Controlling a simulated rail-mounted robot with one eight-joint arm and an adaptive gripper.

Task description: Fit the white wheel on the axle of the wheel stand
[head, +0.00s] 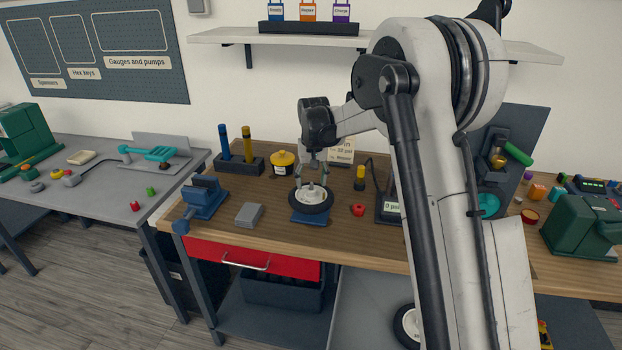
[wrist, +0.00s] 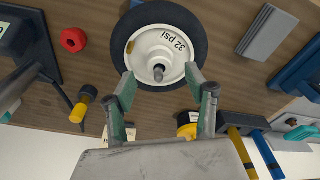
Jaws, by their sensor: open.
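The white wheel (head: 311,197), a white hub marked "32 psi" in a black tyre, lies flat on the blue wheel stand (head: 309,219) on the wooden bench. In the wrist view the wheel (wrist: 146,38) shows a grey axle end (wrist: 158,72) in its centre hole, so the wheel appears to be around the axle. The tyre hides most of the stand. My gripper (head: 313,176) is open over the wheel. In the wrist view its fingers (wrist: 161,82) are apart on either side of the axle end; whether they touch the hub is unclear.
A grey block (head: 249,215) and blue vise (head: 204,198) are left of the stand. A red knob (head: 358,210) and a gauge (head: 390,206) are to the right. Another wheel (head: 406,326) is below the bench.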

